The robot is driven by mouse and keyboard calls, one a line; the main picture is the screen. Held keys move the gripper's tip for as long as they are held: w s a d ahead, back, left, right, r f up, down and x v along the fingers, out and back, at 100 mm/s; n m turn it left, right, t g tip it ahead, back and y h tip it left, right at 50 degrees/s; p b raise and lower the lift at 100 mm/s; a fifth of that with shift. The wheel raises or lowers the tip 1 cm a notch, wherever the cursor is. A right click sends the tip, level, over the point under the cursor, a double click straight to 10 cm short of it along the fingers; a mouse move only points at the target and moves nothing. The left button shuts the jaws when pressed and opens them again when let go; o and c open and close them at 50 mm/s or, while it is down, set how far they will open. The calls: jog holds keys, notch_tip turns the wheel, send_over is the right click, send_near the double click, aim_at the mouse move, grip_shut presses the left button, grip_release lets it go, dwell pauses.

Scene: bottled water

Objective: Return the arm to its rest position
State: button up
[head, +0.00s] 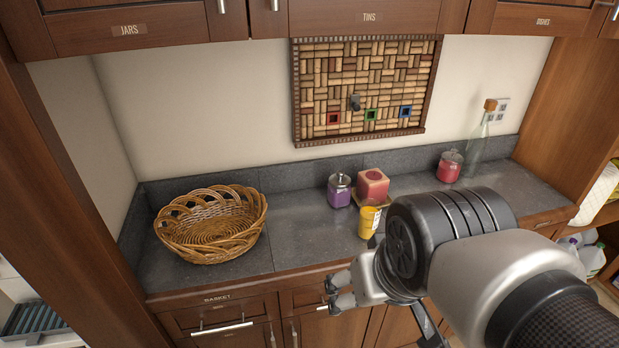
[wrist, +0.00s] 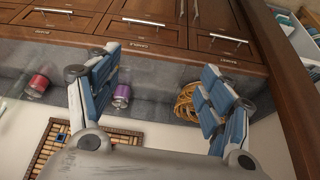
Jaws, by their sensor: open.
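My arm (head: 470,245) reaches in from the lower right of the head view, in front of the counter. My gripper (head: 335,290) points left, before the drawer fronts just below the counter's front edge. In the wrist view my gripper (wrist: 160,68) shows two blue-padded fingers spread wide, with nothing between them. It is open and empty. The wrist picture is upside down, with the drawers at the top. My arm hides part of the counter's right front.
A wicker basket (head: 212,225) stands on the counter's left. A purple jar (head: 339,191), a red candle (head: 373,184), a yellow cup (head: 369,222), a red jar (head: 449,167) and a glass bottle (head: 477,148) stand further right. A cork board (head: 365,85) hangs behind.

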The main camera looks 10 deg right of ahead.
jog(key=shift+n, duration=0.3)
jog(key=s, duration=0.1)
jog(key=s+f, duration=0.1)
jog(key=s, duration=0.1)
jog(key=s+a, duration=0.1)
jog(key=shift+s+f, duration=0.3)
notch_tip(320, 180, down, 2)
jog(key=shift+f+b, duration=0.1)
jog(key=shift+b, duration=1)
jog(key=shift+r, duration=0.2)
jog(key=shift+c, duration=0.4)
